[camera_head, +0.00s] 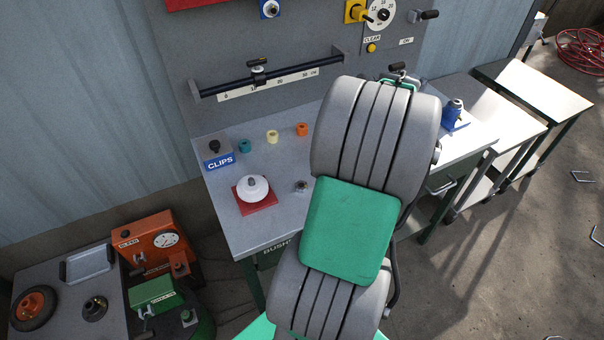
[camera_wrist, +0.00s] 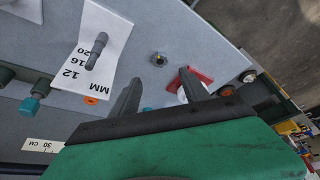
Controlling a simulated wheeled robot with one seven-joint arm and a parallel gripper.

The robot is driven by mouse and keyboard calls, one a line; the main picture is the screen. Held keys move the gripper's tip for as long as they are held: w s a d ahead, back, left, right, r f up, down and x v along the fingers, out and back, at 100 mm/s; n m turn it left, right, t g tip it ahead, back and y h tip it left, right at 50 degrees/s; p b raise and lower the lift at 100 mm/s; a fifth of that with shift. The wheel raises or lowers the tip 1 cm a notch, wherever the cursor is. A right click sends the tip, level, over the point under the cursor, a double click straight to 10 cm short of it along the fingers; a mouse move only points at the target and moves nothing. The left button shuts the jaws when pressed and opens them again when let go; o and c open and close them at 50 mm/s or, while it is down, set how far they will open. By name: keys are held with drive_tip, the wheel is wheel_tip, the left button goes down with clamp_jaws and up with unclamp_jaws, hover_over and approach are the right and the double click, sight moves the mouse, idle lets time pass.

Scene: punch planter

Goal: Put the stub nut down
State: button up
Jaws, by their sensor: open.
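A small metal nut-like piece, which I take to be the stub nut (camera_head: 301,186), lies on the grey bench top in the head view. In the wrist view the nut (camera_wrist: 158,59) sits just beyond the space between my fingertips. My gripper (camera_wrist: 160,78) is open, its two dark fingers spread apart with nothing seen between them. In the head view my own arm hides the gripper. I cannot tell how high the fingers are above the bench.
A white domed part on a red plate (camera_head: 268,206) stands left of the nut, partly behind one finger in the wrist view. A clips box (camera_head: 219,159) and teal, cream and orange rings stand farther back. A size card (camera_wrist: 108,22) with a grey pin shows in the wrist view.

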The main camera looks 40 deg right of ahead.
drive_tip(key=w+a+r+m+h, duration=0.1)
drive_tip(key=w+a+r+m, duration=0.15)
drive_tip(key=a, duration=0.95)
drive_tip(key=w+a+r+m+h, duration=0.1)
drive_tip(key=a+r, duration=0.3)
drive_tip(key=a, duration=0.8)
drive_tip(key=s+a+m, duration=0.2)
drive_tip(key=s+a, duration=0.2)
drive_tip(key=a, duration=0.2)
drive_tip(key=shift+a, duration=0.4)
